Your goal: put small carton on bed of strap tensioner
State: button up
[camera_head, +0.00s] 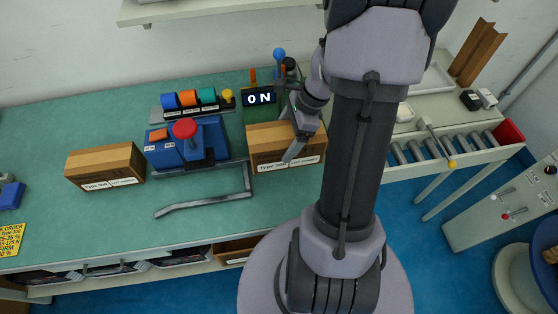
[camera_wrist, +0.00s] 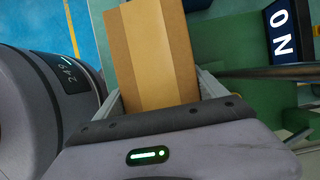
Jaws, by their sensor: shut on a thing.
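A brown small carton (camera_head: 268,143) with a paler tape band and white labels is between the fingers of my gripper (camera_head: 297,148), on the right part of the green bench. In the wrist view the carton (camera_wrist: 153,50) fills the space between both fingers of the gripper (camera_wrist: 162,92), which is shut on it. I cannot tell whether its underside touches the bench. A blue device with a red knob (camera_head: 185,130), apparently the strap tensioner, stands left of the carton. A grey flat part lies at its front, and a bent grey bar (camera_head: 205,203) lies in front of that.
A second brown carton (camera_head: 105,164) sits left of the blue device. Coloured rolls (camera_head: 187,98) and an ON sign (camera_head: 260,98) stand behind. A roller conveyor (camera_head: 440,148) is at the right.

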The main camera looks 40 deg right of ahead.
jog(key=f+b, duration=0.1)
jog(key=f, duration=0.2)
jog(key=f+b, duration=0.1)
jog(key=f, duration=0.2)
jog(key=f+b, duration=0.2)
jog(key=shift+s+f, duration=0.3)
jog(key=shift+f, duration=0.1)
jog(key=shift+r, duration=0.15)
jog(key=o, duration=1.8)
